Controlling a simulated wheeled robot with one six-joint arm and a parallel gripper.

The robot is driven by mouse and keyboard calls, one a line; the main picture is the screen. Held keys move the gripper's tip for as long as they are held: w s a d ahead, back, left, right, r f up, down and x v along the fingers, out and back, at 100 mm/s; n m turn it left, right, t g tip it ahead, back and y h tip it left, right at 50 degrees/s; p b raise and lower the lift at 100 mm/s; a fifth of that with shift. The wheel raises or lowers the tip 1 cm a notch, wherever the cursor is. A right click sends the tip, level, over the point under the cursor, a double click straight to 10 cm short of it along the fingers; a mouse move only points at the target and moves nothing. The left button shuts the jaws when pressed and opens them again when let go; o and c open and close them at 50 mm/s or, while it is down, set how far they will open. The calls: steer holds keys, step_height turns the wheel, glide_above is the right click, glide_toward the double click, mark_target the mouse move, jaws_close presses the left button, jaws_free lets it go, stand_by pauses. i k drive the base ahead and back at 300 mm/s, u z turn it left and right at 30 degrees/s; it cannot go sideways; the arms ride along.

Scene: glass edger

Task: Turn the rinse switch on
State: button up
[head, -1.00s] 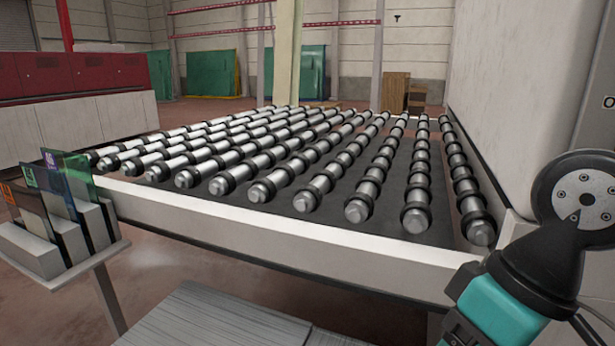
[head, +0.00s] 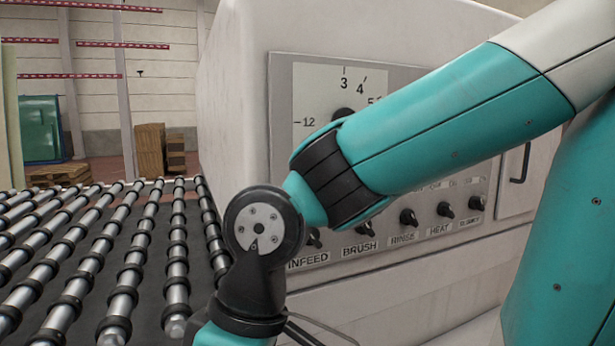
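The rinse switch (head: 408,217) is a small black knob on the machine's grey control panel (head: 281,120) in the head view, with the label RINSE below it. It sits between the BRUSH switch (head: 369,226) and the HEAT switch (head: 445,210). Its pointer direction is too small to tell surely. My teal arm crosses in front of the panel above the switch row and hides part of the dial and some upper labels. My gripper is outside the picture; only arm links and a joint show, left of the switches.
The INFEED switch (head: 314,238) is partly behind my arm, at the row's left end. Another switch (head: 475,203) is at the right end, near a door handle (head: 521,163). A large dial (head: 343,114) is above. The roller conveyor (head: 125,290) fills the lower left.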

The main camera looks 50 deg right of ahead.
mark_target(406, 217)
steer(key=z, duration=0.35)
steer(key=k, duration=1.05)
steer(key=z, duration=1.55)
steer(key=i, duration=0.7)
steer(key=u, duration=0.65)
steer(key=i, duration=0.45)
steer(key=u, duration=0.5)
